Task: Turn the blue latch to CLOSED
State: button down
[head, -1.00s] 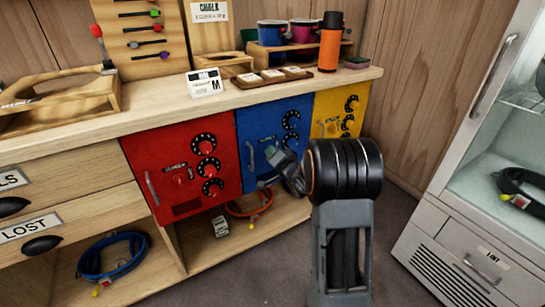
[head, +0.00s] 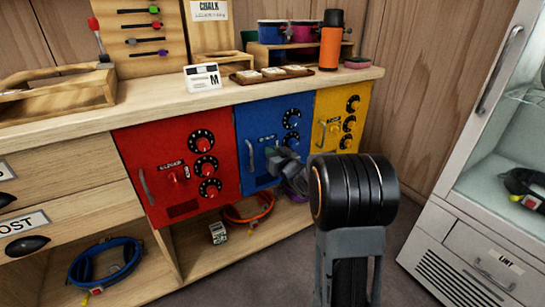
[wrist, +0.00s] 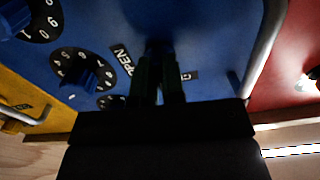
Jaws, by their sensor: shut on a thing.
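The blue locker door (head: 258,118) is under the counter, between the red and yellow doors. My gripper (head: 272,153) is at its front, on the latch area. In the wrist view, my gripper (wrist: 158,72) is shut on the blue latch (wrist: 158,47), which is dark and mostly hidden between the fingers. The OPEN label (wrist: 121,60) lies left of the fingers, and a partly covered label (wrist: 189,75) lies right of them. The latch's exact angle cannot be told.
Numbered dials (wrist: 82,72) sit beside the latch, and the blue door's handle (wrist: 264,50) is on the other side. The red door (head: 178,165) and yellow door (head: 340,115) flank it. A glass-fronted cabinet (head: 470,215) stands at the right.

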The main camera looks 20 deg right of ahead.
jog(key=shift+n, duration=0.6)
jog(key=c, duration=1.2)
grip_release()
jog(key=shift+s+d+p, duration=0.25)
jog(key=shift+s+p, duration=0.35)
jog(key=shift+s, duration=1.7)
jog(key=shift+s+d+p, duration=0.3)
jog(key=shift+s+p, duration=0.25)
jog(key=shift+s, duration=1.75)
jog(key=shift+s+d+p, duration=0.25)
jog(key=shift+s+p, duration=0.35)
jog(key=shift+s, duration=1.7)
